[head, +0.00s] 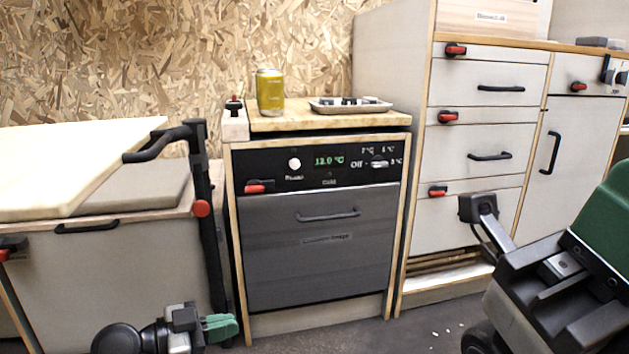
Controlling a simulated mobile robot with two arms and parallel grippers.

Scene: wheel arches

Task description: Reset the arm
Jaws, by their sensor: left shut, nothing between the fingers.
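My left gripper (221,328) is low in the head view, left of centre, with its green fingers pointing right.
A black post (206,240) stands left, beside a cushioned bench (130,192). White drawers (480,150) stand right. Dark floor shows in front.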

